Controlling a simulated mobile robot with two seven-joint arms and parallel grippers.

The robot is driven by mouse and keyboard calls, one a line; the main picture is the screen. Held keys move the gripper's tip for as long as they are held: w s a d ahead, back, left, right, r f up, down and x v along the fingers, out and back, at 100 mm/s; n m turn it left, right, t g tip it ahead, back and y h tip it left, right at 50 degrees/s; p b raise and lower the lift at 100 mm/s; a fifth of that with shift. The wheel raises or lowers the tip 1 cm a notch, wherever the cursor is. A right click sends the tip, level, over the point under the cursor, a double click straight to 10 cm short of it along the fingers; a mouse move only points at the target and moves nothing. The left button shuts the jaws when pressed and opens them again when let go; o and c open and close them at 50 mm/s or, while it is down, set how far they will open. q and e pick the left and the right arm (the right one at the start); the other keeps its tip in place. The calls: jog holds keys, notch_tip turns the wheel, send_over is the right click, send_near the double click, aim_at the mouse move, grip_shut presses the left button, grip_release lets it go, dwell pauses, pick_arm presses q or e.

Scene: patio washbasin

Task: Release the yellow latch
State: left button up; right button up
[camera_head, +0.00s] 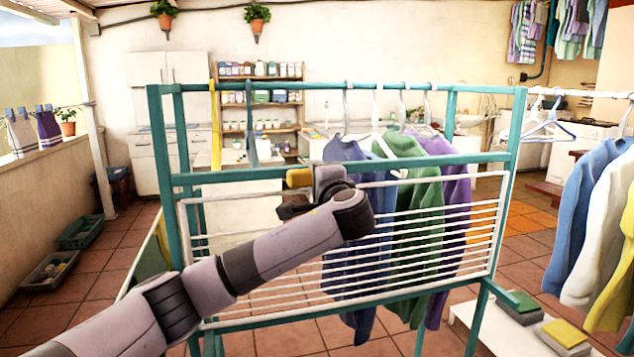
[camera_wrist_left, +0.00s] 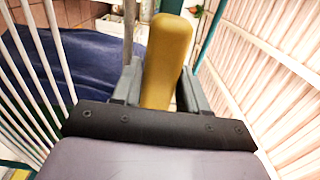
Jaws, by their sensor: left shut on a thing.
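The yellow latch (camera_head: 299,177) is a short yellow block at the upper rail of the teal drying rack (camera_head: 420,161), left of the hanging garments. In the left wrist view the latch (camera_wrist_left: 168,50) shows as a rounded yellow bar standing up between the two fingers. My left gripper (camera_head: 308,192) reaches the rack from the lower left and is shut on the latch, with its fingers (camera_wrist_left: 160,88) on either side. The latch's lower end is hidden behind the gripper. My right gripper is in neither view.
A white wire panel (camera_head: 455,235) fills the rack's front below the rail. Blue (camera_head: 350,290), green (camera_head: 412,200) and purple (camera_head: 458,200) garments hang behind it. More clothes hang at the right (camera_head: 600,220).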

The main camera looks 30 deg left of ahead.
pick_arm(q)
jog(key=shift+d+f, duration=0.1)
jog(key=o, duration=1)
jog(key=shift+c, duration=0.2)
jog(key=b+v, duration=0.1)
jog(key=v, duration=0.6)
jog(key=shift+s, duration=0.15)
